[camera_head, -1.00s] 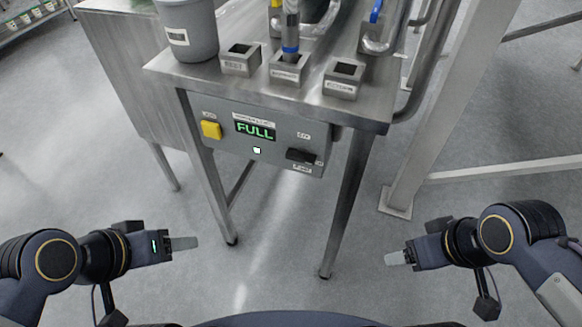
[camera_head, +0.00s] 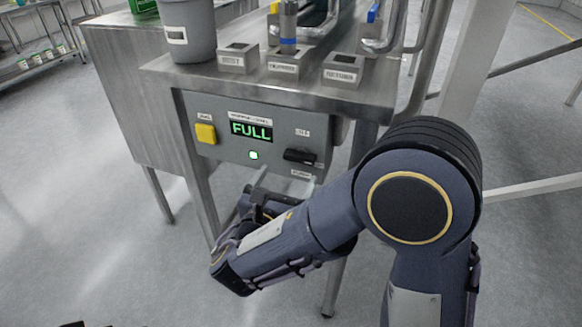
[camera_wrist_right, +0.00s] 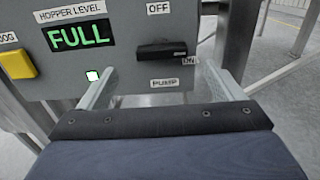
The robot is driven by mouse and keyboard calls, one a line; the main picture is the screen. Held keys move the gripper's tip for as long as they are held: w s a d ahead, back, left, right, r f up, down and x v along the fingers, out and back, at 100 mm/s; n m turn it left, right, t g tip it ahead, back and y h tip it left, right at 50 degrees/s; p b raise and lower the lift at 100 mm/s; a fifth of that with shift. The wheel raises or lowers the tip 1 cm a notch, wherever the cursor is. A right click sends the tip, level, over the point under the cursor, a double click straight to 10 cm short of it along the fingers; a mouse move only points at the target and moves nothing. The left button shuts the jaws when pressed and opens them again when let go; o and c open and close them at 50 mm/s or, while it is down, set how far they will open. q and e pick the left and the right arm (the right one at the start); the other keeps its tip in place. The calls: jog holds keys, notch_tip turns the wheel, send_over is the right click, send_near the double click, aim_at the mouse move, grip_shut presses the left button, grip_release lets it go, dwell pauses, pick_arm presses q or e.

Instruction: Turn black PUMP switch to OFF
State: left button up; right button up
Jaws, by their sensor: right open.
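The black PUMP switch (camera_head: 300,156) is on the right of the grey control panel (camera_head: 222,149). In the right wrist view the switch (camera_wrist_right: 161,49) lies horizontal, its right end by the ON label (camera_wrist_right: 189,61). The OFF label (camera_wrist_right: 160,8) is above it and the PUMP label (camera_wrist_right: 165,84) below. My right gripper (camera_head: 283,183) is open and empty, in front of and slightly below the switch. In its wrist view the two fingers of the gripper (camera_wrist_right: 162,82) stand apart, left and right of the switch, with no visible contact.
A yellow button (camera_head: 206,133) and a lit display reading FULL (camera_head: 251,129) are left of the switch. A small lit indicator (camera_head: 253,155) is below the display. The steel table (camera_head: 165,68) overhangs the panel, with legs below. A grey bucket (camera_head: 187,35) stands on it.

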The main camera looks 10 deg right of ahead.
aim_at(298, 161)
jog(key=x, duration=0.6)
jog(key=shift+w+d, duration=0.15)
jog(key=shift+d, duration=0.1)
jog(key=c, duration=1)
